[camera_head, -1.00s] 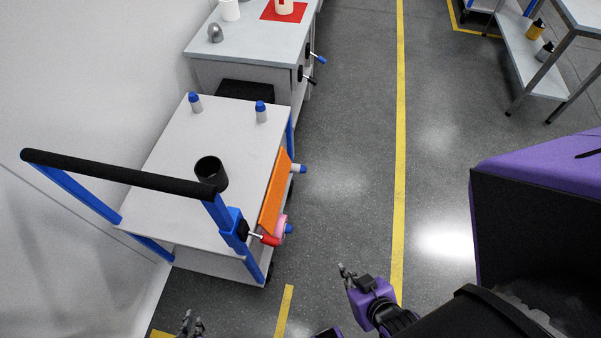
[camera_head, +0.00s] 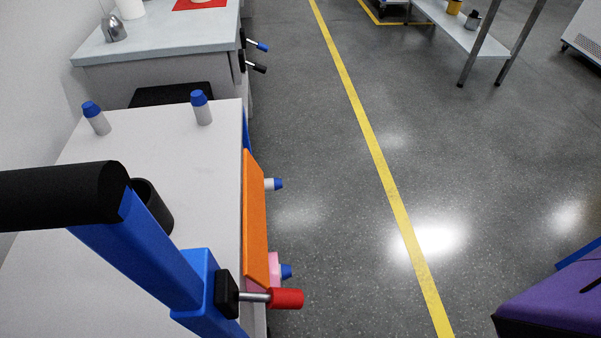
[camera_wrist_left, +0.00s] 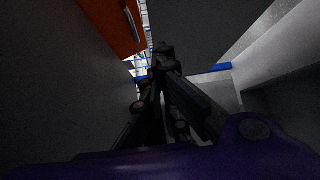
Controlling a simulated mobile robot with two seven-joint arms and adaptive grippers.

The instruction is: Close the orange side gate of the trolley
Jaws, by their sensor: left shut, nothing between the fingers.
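The trolley has a white top (camera_head: 160,125), a blue post (camera_head: 140,250) and a black push bar (camera_head: 55,195). Its orange side gate (camera_head: 255,220) is along the right side of the trolley in the head view; I cannot tell its exact angle. An orange panel, apparently the gate, shows at the upper left of the left wrist view (camera_wrist_left: 98,20), with a grey handle-like part on it. My left gripper (camera_wrist_left: 160,60) is shut and empty, beside and below that panel. It is outside the head view. My right gripper is in neither current view.
A red-ended lever (camera_head: 285,298) and a blue-tipped peg (camera_head: 275,184) stick out on the trolley's right side. A black cup (camera_head: 150,208) and two blue-capped bottles (camera_head: 201,108) stand on top. A grey bench (camera_head: 160,48) is behind.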

